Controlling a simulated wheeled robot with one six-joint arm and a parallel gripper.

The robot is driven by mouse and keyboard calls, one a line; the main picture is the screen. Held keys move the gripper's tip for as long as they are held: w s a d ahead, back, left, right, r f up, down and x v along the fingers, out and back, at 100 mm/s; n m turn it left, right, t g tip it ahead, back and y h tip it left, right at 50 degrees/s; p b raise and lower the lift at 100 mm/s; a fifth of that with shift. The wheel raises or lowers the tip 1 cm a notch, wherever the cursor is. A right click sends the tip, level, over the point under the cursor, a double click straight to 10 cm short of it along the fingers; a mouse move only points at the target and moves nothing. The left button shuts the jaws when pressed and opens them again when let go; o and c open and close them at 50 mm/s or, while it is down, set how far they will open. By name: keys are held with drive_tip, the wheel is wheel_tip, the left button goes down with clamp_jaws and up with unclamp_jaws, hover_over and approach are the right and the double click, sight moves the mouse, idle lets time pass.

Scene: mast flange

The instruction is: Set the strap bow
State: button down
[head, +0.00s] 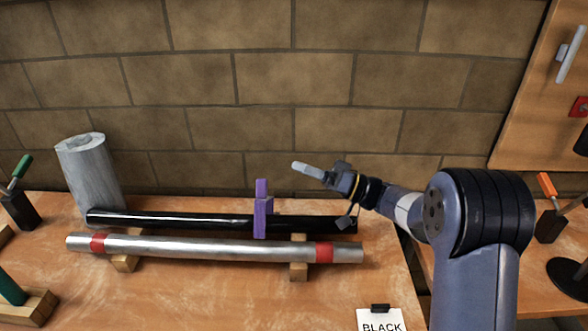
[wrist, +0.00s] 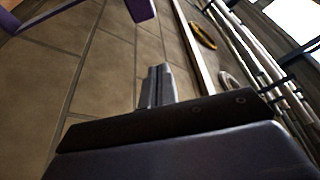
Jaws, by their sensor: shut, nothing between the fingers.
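A purple piece (head: 261,210), which I take for the strap bow, stands upright on the black tube (head: 170,219), right of its middle. Whether it grips the tube or only rests on it, I cannot tell. In the wrist view a purple part (wrist: 140,9) shows at the top edge, cut off by the frame. My gripper (head: 301,167) is above the black tube's right part, up and right of the purple piece and apart from it. Its fingers are together and empty; they also show in the wrist view (wrist: 157,86).
A silver tube (head: 200,247) with red bands lies in front on wooden blocks (head: 299,270). A grey cylinder (head: 88,180) stands behind the tubes' left end. A card reading BLACK (head: 381,320) is at the front. A brick wall closes the back. Bare bench lies at front centre.

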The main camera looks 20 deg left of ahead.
sight(265, 189)
drive_tip(key=w+p+x, duration=0.1)
drive_tip(key=p+x, duration=0.1)
drive_tip(key=x, duration=0.6)
drive_tip(key=shift+s+d+f, duration=0.3)
drive_tip(key=shift+s+f, duration=0.55)
drive_tip(key=shift+s+d+f, duration=0.35)
drive_tip(key=shift+s+f, duration=0.45)
drive_tip(key=shift+f, duration=0.05)
drive_tip(key=s+d+f+n+g+b, duration=0.2)
drive_tip(key=s+f+n+b, duration=0.2)
drive_tip(key=s+b, duration=0.3)
drive_tip(key=shift+f+b, duration=0.2)
drive_tip(key=shift+b, duration=0.35)
drive_tip(key=shift+d+r, duration=0.1)
